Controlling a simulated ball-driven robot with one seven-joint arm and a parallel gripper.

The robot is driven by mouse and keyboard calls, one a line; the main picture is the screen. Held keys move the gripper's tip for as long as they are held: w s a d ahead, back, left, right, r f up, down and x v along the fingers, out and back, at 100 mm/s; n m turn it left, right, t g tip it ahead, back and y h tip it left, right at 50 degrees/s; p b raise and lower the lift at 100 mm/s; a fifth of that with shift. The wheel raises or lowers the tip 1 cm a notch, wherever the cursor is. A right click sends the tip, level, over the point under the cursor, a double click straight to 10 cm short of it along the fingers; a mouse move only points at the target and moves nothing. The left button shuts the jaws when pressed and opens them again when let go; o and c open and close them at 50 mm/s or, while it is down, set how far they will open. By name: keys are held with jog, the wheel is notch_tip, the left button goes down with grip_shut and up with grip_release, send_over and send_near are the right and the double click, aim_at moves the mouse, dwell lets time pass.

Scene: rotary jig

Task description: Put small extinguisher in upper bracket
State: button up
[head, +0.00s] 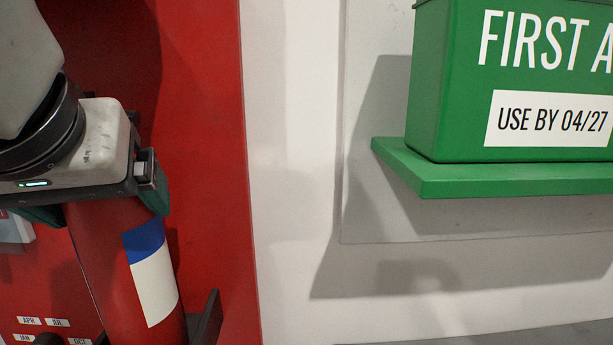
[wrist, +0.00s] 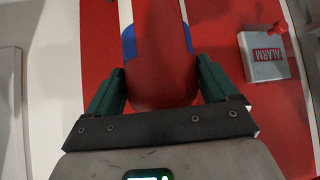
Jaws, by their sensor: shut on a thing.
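The red extinguisher (head: 105,265) has a blue and white label and hangs upright at the lower left of the head view, its bottom cut off by the frame. My gripper (head: 100,208) is shut on its upper part. The wrist view also shows the red body of the extinguisher (wrist: 160,50) between the two green fingers of my gripper (wrist: 160,78). A dark bracket part (head: 207,320) shows just right of the extinguisher's lower body; I cannot tell whether they touch or which bracket it is.
A red panel (head: 205,130) stands behind the extinguisher, with small month labels (head: 45,322) at lower left. A grey alarm box (wrist: 265,58) is on the panel. A green first aid box (head: 450,90) sits on a green shelf (head: 470,181) at right. White wall between is clear.

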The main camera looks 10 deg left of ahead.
jog(key=o, duration=1.9)
jog(key=shift+f, duration=0.1)
jog(key=shift+c, duration=0.2)
jog(key=p+v, duration=0.5)
jog(key=v, duration=0.7)
jog(key=shift+p, duration=0.35)
